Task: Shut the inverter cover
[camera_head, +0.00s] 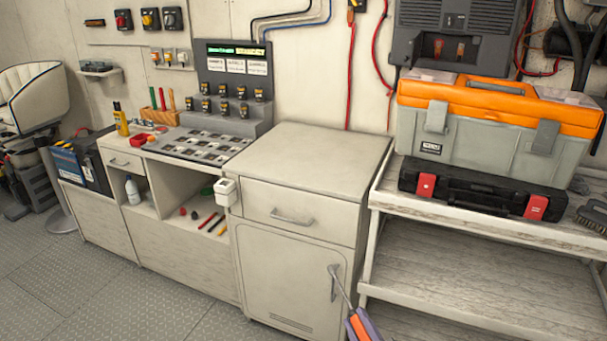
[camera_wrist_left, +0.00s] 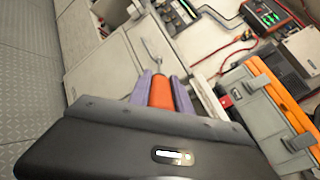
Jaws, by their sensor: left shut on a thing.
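My left gripper (camera_head: 362,325) shows at the bottom edge of the head view, in front of the white cabinet door. Its purple fingers (camera_wrist_left: 162,88) are shut on the orange handle (camera_wrist_left: 161,93) of a tool in the left wrist view. A thin metal shaft (camera_head: 343,294) runs from this handle towards the cabinet's door handle; I cannot tell whether they touch. A grey ribbed housing (camera_head: 456,22) on the wall at upper right may be the inverter; orange parts show in its lower opening. I cannot make out its cover for certain. My right gripper is not in view.
The cabinet top (camera_head: 310,155) is clear. Cables hang on the wall.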

